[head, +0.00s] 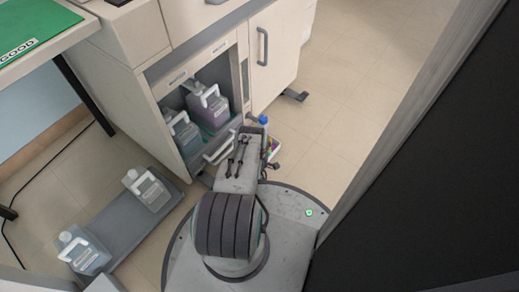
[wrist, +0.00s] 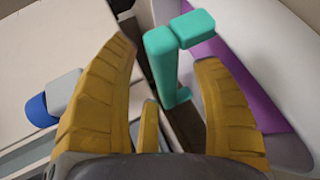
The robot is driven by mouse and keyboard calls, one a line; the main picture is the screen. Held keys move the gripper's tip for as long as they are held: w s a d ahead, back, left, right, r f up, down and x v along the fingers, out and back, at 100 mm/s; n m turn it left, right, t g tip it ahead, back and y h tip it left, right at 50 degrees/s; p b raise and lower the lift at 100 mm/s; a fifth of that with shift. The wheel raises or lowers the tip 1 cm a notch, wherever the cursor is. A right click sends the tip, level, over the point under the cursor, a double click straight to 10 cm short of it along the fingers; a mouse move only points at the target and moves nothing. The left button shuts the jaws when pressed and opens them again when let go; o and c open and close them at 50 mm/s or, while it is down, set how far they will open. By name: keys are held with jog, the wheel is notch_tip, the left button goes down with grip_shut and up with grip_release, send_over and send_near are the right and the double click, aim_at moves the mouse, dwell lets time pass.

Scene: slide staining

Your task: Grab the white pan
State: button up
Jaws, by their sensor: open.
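A white pan (wrist: 285,35) with purple inside fills the right side of the wrist view, partly hidden behind my right finger and cut off by the frame. In the head view only a small white and purple bit of it (head: 274,147) shows beside the end of my arm. A teal bar with a bent top (wrist: 163,65) stands between my fingertips and the pan; I cannot tell whether it joins the pan. My gripper (wrist: 165,53) is open, with its yellow fingers apart around the teal bar. No finger clearly touches the pan. The head view mostly hides the fingers behind my arm.
A blue-ended grey object (wrist: 45,105) lies left of my gripper. Jugs stand in the open cabinet (head: 205,105) ahead. Two more jugs stand on a grey floor platform (head: 118,222) at left. A dark panel (head: 430,200) blocks the right. Floor is free at upper right.

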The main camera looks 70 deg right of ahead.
jog(key=shift+c, duration=0.2)
jog(key=shift+a+f, duration=0.1)
grip_shut()
dwell(0.5)
